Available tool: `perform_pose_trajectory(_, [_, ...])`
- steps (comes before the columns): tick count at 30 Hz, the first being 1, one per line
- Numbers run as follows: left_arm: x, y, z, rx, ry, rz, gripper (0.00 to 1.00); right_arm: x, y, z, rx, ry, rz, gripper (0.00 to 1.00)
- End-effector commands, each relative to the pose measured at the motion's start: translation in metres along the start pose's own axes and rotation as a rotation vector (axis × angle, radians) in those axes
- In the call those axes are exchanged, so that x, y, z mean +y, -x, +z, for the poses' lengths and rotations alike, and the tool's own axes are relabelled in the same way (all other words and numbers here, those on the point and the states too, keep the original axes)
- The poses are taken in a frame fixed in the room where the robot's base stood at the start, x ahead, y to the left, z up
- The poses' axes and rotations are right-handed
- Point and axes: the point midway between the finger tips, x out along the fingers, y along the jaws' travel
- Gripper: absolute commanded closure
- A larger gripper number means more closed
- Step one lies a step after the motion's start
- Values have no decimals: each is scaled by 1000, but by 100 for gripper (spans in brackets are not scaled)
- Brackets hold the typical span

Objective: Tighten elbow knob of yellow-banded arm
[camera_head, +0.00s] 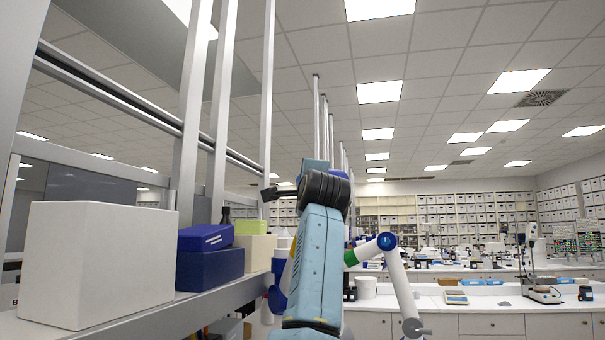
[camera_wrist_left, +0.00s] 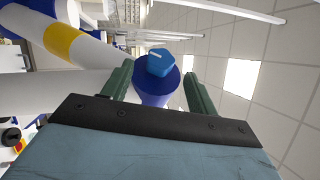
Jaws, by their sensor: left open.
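In the left wrist view, the yellow-banded arm is white, with a yellow band (camera_wrist_left: 63,40) on its upper link. Its dark blue elbow joint (camera_wrist_left: 155,92) carries a lighter blue knob (camera_wrist_left: 160,64) with a white mark. My left gripper (camera_wrist_left: 158,70) is open, its two green fingers on either side of the knob, with visible gaps. I cannot tell how deep the knob sits between them. In the head view my light blue left arm (camera_head: 318,265) hides this elbow and the gripper. My right gripper is not in view.
Another white arm with a green band (camera_head: 351,258) and a blue elbow (camera_head: 386,241) stands just right of my arm. At left, a shelf holds a white box (camera_head: 95,262), dark blue boxes (camera_head: 208,268) and a beige box (camera_head: 260,252). Lab benches (camera_head: 500,298) lie behind.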

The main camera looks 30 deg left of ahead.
Motion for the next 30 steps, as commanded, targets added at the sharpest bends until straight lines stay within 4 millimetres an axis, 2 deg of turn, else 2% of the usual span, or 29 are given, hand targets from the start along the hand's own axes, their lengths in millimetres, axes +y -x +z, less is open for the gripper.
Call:
perform_pose_trajectory(1, [-4, -12, 2, -2, -4, 3, 41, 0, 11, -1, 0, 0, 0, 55])
perform_pose_trajectory(3, [-5, -24, 2, -2, -6, 1, 41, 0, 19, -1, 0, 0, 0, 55])
perform_pose_trajectory(9, [-4, -48, 1, -2, -5, -1, 41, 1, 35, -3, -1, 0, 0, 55])
perform_pose_trajectory(15, [-1, -59, 1, -2, -3, -1, 41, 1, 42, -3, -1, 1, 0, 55])
perform_pose_trajectory(24, [1, -60, 1, -1, -1, -1, 41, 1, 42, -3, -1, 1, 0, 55])
perform_pose_trajectory(26, [1, -60, 1, -1, -1, -1, 46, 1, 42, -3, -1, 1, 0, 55])
perform_pose_trajectory(30, [0, -60, 1, -1, -1, -1, 65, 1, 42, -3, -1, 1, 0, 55])
